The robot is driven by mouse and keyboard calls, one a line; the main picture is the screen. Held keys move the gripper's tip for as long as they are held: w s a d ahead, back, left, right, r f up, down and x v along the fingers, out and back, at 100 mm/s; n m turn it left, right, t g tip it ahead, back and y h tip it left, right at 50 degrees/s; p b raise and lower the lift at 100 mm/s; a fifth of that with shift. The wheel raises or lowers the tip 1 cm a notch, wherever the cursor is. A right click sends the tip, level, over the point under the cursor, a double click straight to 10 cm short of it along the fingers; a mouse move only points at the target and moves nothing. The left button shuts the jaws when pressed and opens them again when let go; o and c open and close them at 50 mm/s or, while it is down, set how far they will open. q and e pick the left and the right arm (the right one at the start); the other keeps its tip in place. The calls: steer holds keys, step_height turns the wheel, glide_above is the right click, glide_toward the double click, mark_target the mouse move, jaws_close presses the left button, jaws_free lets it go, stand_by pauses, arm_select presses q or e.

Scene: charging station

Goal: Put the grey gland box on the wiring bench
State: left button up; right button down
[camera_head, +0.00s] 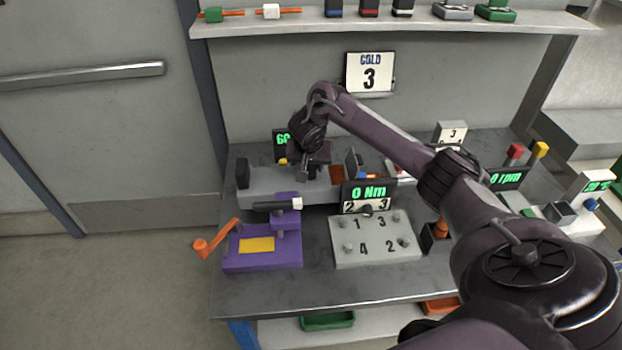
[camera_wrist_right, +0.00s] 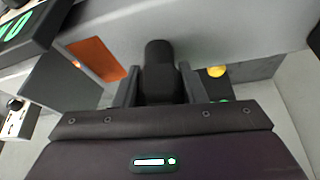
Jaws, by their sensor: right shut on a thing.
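A grey box with fittings on top (camera_head: 453,12), which looks like the grey gland box, sits on the upper shelf near its right end, beside a similar green box (camera_head: 496,11). My right gripper (camera_head: 318,160) is far below it, at a long grey fixture (camera_head: 270,181) on the grey bench (camera_head: 280,292). In the right wrist view the gripper's fingers (camera_wrist_right: 158,88) are shut on a dark upright handle (camera_wrist_right: 159,62) in front of the fixture's grey bar. The handle's lower part is hidden. No label marks which surface is the wiring bench. My left gripper is not in view.
On the bench stand a purple press (camera_head: 262,248) with an orange crank, a numbered grey plate (camera_head: 375,240) and several displays. The upper shelf (camera_head: 330,24) holds several small items. My right arm crosses the bench's right half. Bare floor lies at left.

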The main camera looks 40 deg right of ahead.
mark_target(311, 176)
steer(key=shift+f, duration=1.95)
steer(key=shift+f, duration=0.15)
steer(key=c, duration=0.9)
jaws_free()
